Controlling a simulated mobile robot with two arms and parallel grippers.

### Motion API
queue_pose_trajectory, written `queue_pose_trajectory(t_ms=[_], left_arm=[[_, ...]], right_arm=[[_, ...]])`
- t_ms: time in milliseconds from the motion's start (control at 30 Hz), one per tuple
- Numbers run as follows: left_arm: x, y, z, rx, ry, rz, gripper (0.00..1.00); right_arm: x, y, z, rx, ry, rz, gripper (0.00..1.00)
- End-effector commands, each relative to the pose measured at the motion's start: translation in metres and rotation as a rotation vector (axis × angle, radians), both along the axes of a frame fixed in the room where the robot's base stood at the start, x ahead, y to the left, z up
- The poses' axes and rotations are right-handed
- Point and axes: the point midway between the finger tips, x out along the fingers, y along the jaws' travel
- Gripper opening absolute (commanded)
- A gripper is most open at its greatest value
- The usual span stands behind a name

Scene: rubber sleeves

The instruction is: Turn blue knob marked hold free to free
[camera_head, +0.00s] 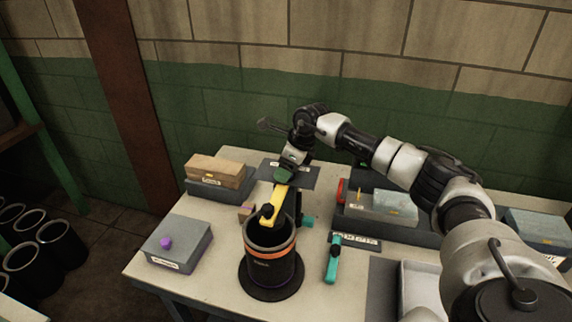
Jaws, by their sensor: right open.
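My right gripper (285,174) hangs from the arm that comes in from the right. It is over the back middle of the table, above and behind a yellow bar (276,204); its fingertips are too small to make out. The yellow bar leans over the rim of a black cylinder with an orange band (270,255) on a round black base. A small teal knob-like part (308,221) sticks out just right of the cylinder, apart from the gripper. I cannot read any hold or free marking on it. My left gripper is not in view.
A grey box with a purple knob (166,243) sits at the left. A teal-handled tool (333,258) lies right of the cylinder. Boxes stand at the back left (216,171) and on a dark tray (395,230) at right. Black sleeves (57,240) stand off the table, far left.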

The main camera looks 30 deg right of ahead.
Motion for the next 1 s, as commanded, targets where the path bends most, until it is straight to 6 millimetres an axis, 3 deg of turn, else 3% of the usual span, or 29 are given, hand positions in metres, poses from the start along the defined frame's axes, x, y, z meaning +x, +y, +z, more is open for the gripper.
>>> queue_pose_trajectory(t_ms=[200, 500, 1000], left_arm=[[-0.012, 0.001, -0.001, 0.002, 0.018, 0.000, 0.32], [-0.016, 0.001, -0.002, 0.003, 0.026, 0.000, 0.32], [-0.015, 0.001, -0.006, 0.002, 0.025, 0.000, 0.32]], right_arm=[[0.000, 0.000, -0.001, 0.000, 0.000, 0.000, 0.64], [0.000, 0.000, 0.000, 0.000, 0.000, 0.000, 0.20], [0.000, 0.001, 0.000, -0.001, -0.002, -0.150, 0.20]])
